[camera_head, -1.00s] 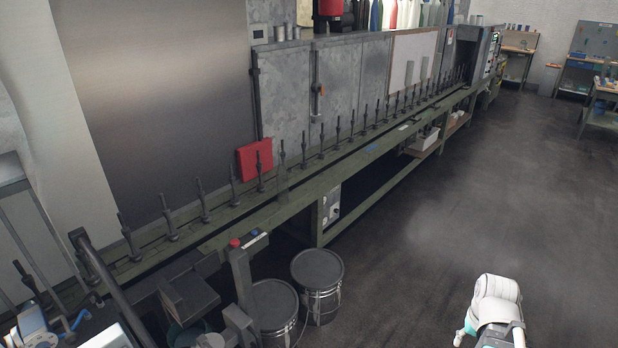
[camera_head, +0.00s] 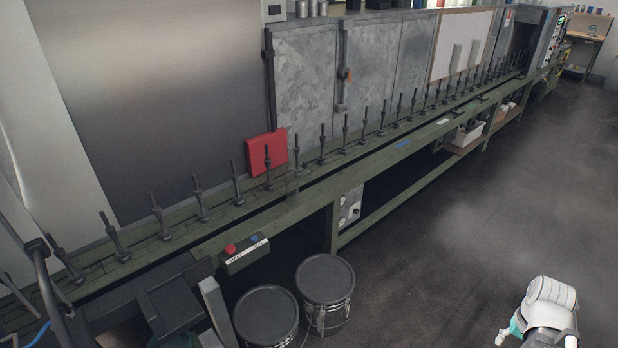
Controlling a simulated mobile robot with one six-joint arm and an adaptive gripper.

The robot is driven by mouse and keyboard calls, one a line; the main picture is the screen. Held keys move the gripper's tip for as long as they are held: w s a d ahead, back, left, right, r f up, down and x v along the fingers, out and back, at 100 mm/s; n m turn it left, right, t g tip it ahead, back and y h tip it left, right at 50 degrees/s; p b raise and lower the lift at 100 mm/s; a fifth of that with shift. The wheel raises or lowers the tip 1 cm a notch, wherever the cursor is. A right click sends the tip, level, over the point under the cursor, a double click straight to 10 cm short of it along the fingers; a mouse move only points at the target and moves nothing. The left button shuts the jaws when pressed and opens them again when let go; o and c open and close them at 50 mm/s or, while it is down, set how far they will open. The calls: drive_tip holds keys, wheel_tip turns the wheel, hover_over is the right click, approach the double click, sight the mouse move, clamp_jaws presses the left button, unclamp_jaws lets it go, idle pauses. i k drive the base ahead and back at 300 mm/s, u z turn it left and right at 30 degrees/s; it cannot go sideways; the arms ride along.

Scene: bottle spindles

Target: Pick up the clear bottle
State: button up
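A faint, see-through upright shape, which looks like the clear bottle (camera_head: 292,187), stands at the front edge of the green bench (camera_head: 330,192), just right of the red panel. Its outline is hard to make out. Part of my white arm (camera_head: 548,308) shows at the lower right, over the floor and well apart from the bench. My gripper's fingers are not in view.
A row of dark upright spindles (camera_head: 322,150) runs along the bench. A red panel (camera_head: 265,152) leans behind them. Two lidded drums (camera_head: 325,280) (camera_head: 266,315) stand on the floor before the bench. A control box (camera_head: 246,254) sits on the bench front. The floor at right is clear.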

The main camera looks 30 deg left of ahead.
sight(291, 175)
drive_tip(key=u, duration=0.15)
drive_tip(key=i, duration=0.8)
drive_tip(key=u, duration=1.05)
drive_tip(key=i, duration=0.95)
drive_tip(key=u, duration=0.6)
drive_tip(key=k, duration=0.95)
drive_tip(key=u, duration=0.05)
drive_tip(key=i, duration=0.3)
drive_tip(key=u, duration=0.1)
